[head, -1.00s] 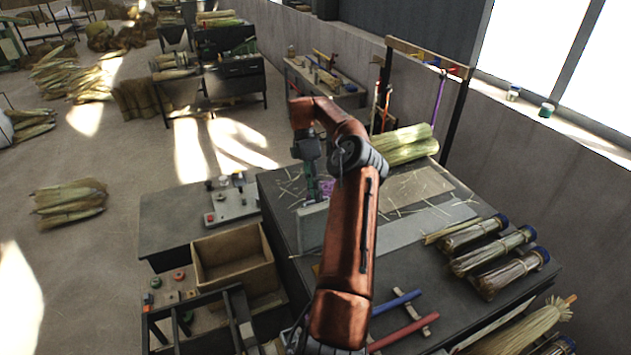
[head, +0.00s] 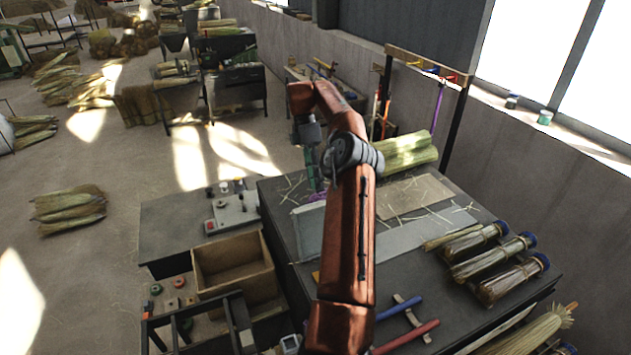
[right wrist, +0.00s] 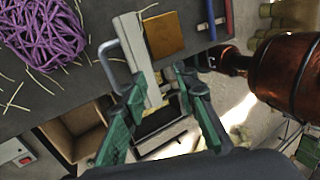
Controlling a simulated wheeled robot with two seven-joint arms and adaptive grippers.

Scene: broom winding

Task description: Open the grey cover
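The grey cover (head: 308,232) is a flat panel at the left edge of the dark workbench in the head view, partly behind my right arm. In the right wrist view the cover (right wrist: 142,55) is a pale, narrow panel with a looped grey handle (right wrist: 106,62) on its left side. My right gripper (right wrist: 159,80) has its green fingers apart, with the near end of the cover between or just beyond the tips. A gap shows by the right finger; contact at the left finger is unclear. In the head view the fingertips are largely hidden. My left gripper is not in view.
The workbench (head: 460,297) holds straw bundles (head: 405,152), several tied brooms (head: 470,240), and blue and red rods (head: 410,335). A purple tangle of cord (right wrist: 42,32) lies near the cover. A wooden bin (head: 233,262) stands left of the bench.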

